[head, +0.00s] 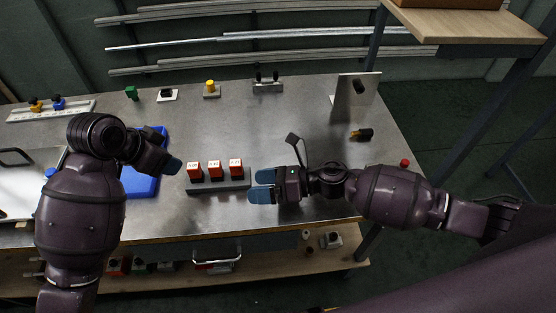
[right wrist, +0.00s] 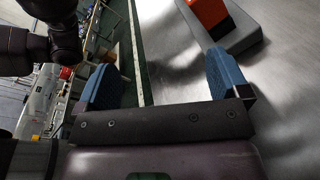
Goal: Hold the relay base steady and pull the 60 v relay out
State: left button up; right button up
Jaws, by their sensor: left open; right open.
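The grey relay base (head: 240,184) lies on the metal bench near its front edge. Three red-orange relays (head: 214,170) with white labels stand upright in a row on it; the labels are too small to read, so I cannot tell which is the 60 V one. My left gripper (head: 172,165) is open, left of the base and apart from it. My right gripper (head: 262,186) is open and empty just right of the base, blue fingertips facing it. In the right wrist view, one relay (right wrist: 208,12) and the base end (right wrist: 240,32) show beyond one finger.
A blue tray (head: 144,186) lies behind my left gripper. A dark bracket-like part (head: 295,146) rises by my right gripper. Yellow (head: 210,87) and green (head: 131,93) parts stand at the back. A metal upright plate (head: 352,98) stands back right. A wooden shelf (head: 270,256) runs below the bench.

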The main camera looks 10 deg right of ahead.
aim_at(244, 173)
jog(key=w+d+n+g+h, duration=0.1)
jog(key=w+d+n, duration=0.1)
jog(key=n, duration=0.1)
jog(key=w+d+n+g+h, duration=0.1)
jog(key=w+d+n, duration=0.2)
jog(key=n, duration=0.1)
jog(key=shift+w+d+n, duration=0.1)
jog(key=shift+w+n, duration=0.2)
jog(key=shift+w, duration=0.05)
jog(key=shift+w+h, duration=0.1)
jog(key=shift+h, duration=0.2)
jog(key=x, duration=1)
jog(key=shift+a+f, duration=0.1)
jog(key=shift+a, duration=0.2)
